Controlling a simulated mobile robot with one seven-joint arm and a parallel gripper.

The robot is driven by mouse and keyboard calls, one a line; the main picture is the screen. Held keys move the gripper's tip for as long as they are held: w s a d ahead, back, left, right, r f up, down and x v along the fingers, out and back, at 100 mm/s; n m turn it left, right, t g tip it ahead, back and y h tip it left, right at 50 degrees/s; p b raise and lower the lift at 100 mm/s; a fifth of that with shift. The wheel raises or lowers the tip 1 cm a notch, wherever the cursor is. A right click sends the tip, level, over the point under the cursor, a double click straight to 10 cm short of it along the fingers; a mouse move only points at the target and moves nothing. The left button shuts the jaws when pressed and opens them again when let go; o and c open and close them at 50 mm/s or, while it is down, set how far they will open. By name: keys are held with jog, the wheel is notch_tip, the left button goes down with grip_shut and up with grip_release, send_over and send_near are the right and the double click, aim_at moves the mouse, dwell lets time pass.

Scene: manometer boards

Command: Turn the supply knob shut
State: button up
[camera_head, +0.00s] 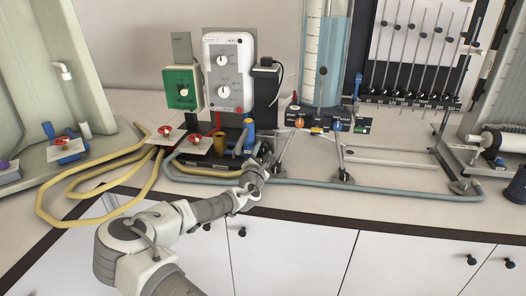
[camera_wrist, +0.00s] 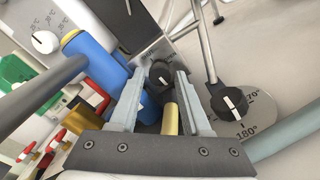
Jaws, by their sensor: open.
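A black knob (camera_wrist: 160,74) with a white pointer mark lies between my gripper's fingertips in the wrist view, with a gap on either side. I cannot read a label that says it is the supply knob. My gripper (camera_wrist: 158,86) is open, its two grey fingers apart around the knob. In the head view my gripper (camera_head: 266,154) is at the front of the bench apparatus, and the knob is hidden behind it. A second black knob (camera_wrist: 229,102) with a white mark sits on a round dial plate (camera_wrist: 252,110) marked in degrees, right of the right finger.
A blue cylinder (camera_wrist: 95,60) stands close to the left finger, and a yellow-tan cylinder (camera_wrist: 170,118) is below the knob. Yellow hoses (camera_head: 100,180) and a grey-blue hose (camera_head: 370,190) lie on the bench.

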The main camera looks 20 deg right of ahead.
jog(key=shift+w+d, duration=0.25)
jog(key=shift+w, duration=0.1)
grip_shut()
